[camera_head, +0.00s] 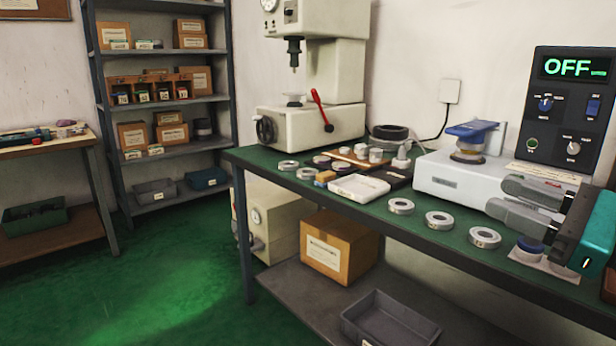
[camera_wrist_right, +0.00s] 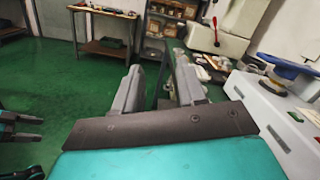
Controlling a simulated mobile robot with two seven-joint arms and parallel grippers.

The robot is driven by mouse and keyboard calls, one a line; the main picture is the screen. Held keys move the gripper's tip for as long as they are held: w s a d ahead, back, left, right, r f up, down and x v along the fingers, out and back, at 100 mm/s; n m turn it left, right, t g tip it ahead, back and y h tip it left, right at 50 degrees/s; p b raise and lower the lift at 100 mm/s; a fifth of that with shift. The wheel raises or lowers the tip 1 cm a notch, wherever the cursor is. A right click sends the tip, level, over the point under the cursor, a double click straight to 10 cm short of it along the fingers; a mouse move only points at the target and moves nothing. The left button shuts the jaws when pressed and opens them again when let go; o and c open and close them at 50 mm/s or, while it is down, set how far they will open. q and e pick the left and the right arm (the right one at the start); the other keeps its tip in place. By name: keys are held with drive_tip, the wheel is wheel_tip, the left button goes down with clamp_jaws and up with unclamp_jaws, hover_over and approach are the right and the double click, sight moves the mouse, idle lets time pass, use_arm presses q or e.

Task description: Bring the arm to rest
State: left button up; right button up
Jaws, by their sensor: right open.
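My right gripper (camera_head: 500,197) reaches in from the right in the head view, above the right part of the green bench. Its two grey fingers are apart with nothing between them. In the right wrist view its fingers (camera_wrist_right: 158,92) also stand apart and empty, pointing toward the shelf and the bench. My left gripper (camera_wrist_right: 32,128) shows at the left edge of the right wrist view, over the green floor. Its two fingers are apart and look empty. It is outside the head view.
Steel rings (camera_head: 440,219) lie along the bench front (camera_head: 390,212), several of them. A white device with a blue-topped part (camera_head: 470,138) stands behind the right gripper, near a control panel reading OFF (camera_head: 570,110). A press (camera_head: 315,75) stands at the far end. Green floor is open left.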

wheel_tip(320, 180, down, 23)
drive_tip(key=s+m+t+h, duration=0.2)
drive_tip(key=m+h, duration=0.7)
drive_tip(key=m, duration=2.2)
drive_tip(key=s+a+f+m+g, duration=0.5)
drive_tip(key=s+a+f+m, duration=0.4)
drive_tip(key=a+f+m, duration=0.45)
use_arm(q)
drive_tip(key=s+a+r+p, duration=0.1)
drive_tip(key=a+r+p, duration=0.1)
drive_tip(key=r+p, duration=0.5)
drive_tip(key=a+r+y+p, duration=0.1)
drive_tip(key=r+p, duration=0.6)
drive_tip(key=p, duration=0.7)
drive_tip(key=shift+s+a+y, duration=0.3)
drive_tip(key=shift+s+a, duration=0.05)
drive_tip(key=shift+a, duration=0.2)
use_arm(e)
drive_tip(key=s+d+r+m, duration=0.1)
drive_tip(key=d+r, duration=0.1)
drive_tip(key=r, duration=0.4)
drive_tip(key=s+d+r+h, duration=0.1)
drive_tip(key=s+d+r, duration=0.1)
drive_tip(key=r, duration=0.4)
drive_tip(key=shift+d+r+m+g, duration=0.2)
drive_tip(key=shift+d+m+g, duration=0.15)
drive_tip(key=shift+d, duration=0.2)
drive_tip(key=shift+f, duration=0.1)
